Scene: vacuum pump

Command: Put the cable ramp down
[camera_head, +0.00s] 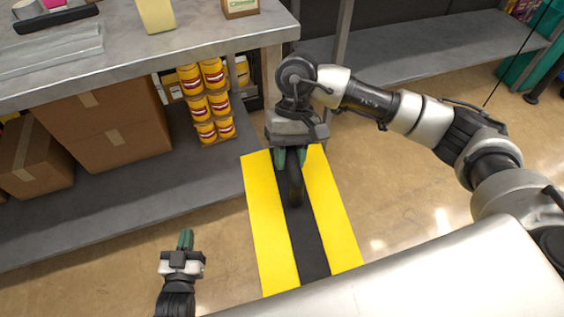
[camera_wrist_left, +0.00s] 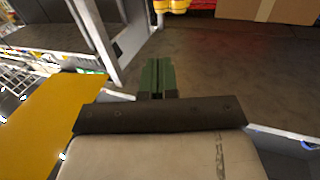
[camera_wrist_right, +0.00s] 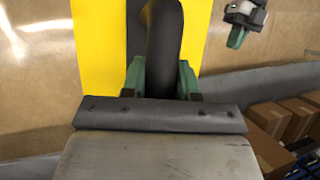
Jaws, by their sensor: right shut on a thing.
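The cable ramp (camera_head: 265,225) is a long yellow panel with a black middle strip and a black loop handle (camera_head: 295,188). My right gripper (camera_head: 291,158) is shut on the handle, with green fingers on both sides of it in the right wrist view (camera_wrist_right: 162,80). The ramp appears raised above the floor, but I cannot tell how high. In the left wrist view, the ramp's yellow part (camera_wrist_left: 45,125) shows at left. My left gripper (camera_head: 186,240) is left of the ramp, empty, with its fingers together (camera_wrist_left: 157,77).
A grey shelf unit (camera_head: 190,57) stands at left, with cardboard boxes (camera_head: 110,130) and yellow cans (camera_head: 207,104) on its lower board (camera_head: 120,205). The ramp's far left corner overlaps that board's end in the picture. Another grey shelf (camera_head: 420,55) is behind. Open floor (camera_head: 400,180) lies to the right.

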